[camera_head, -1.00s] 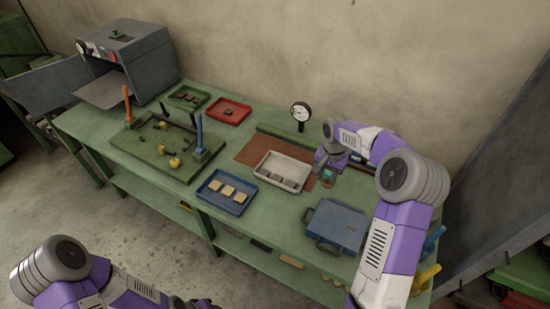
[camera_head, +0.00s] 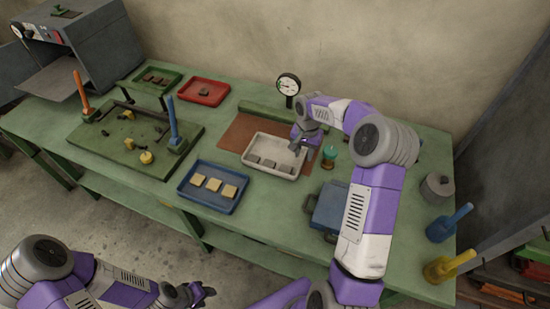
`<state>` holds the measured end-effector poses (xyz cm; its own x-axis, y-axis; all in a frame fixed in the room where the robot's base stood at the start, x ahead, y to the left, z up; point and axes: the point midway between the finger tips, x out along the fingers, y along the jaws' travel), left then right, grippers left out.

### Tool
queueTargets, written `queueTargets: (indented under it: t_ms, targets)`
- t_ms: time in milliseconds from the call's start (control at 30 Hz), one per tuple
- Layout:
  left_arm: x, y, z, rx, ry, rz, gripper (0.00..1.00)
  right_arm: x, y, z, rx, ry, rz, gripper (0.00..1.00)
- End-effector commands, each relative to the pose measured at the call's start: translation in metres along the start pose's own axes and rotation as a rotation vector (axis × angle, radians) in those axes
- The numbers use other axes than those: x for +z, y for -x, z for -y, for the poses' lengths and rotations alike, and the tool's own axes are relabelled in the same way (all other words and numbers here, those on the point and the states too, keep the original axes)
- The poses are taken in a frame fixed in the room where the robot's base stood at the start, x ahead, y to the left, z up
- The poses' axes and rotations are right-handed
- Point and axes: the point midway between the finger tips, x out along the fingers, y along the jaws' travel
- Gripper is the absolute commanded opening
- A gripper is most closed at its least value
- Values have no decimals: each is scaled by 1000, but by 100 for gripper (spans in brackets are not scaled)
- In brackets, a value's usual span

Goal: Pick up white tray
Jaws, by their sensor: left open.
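The white tray (camera_head: 252,161) lies on a brown mat on the green table, with several dark grey pieces in it. My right gripper (camera_head: 304,149) is at the tray's right end, over its far right corner. Its fingers are small and overlap the rim, so I cannot tell whether they touch it or how far apart they are. My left gripper (camera_head: 197,293) is low in front of the table, far from the tray, open and empty.
A blue tray (camera_head: 207,204) with pale squares lies left of the white tray. A green-capped jar (camera_head: 329,156) and a blue case (camera_head: 327,211) stand to the right. A dial gauge (camera_head: 288,86) is behind. Red (camera_head: 215,101) and green (camera_head: 171,88) trays lie farther back.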

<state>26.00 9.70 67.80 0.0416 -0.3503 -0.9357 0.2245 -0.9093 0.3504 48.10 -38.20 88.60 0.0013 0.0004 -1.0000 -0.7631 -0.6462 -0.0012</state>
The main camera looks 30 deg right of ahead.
Motion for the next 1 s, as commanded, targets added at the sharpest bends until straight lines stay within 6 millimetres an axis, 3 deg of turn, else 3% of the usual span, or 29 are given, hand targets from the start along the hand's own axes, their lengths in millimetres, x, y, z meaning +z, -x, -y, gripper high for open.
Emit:
queueTargets:
  t_ms: [300,567,800,1000]
  targets:
    - [-1,-12,5,0,0,-1,43,1,-45,1,2,0,3,35]
    - [-1,-12,5,0,0,-1,43,0,-49,2,0,0,-1,35]
    - [-1,-12,5,0,0,-1,43,0,-49,1,0,0,0,1]
    - [-1,-12,5,0,0,-1,43,0,-49,1,0,0,0,0]
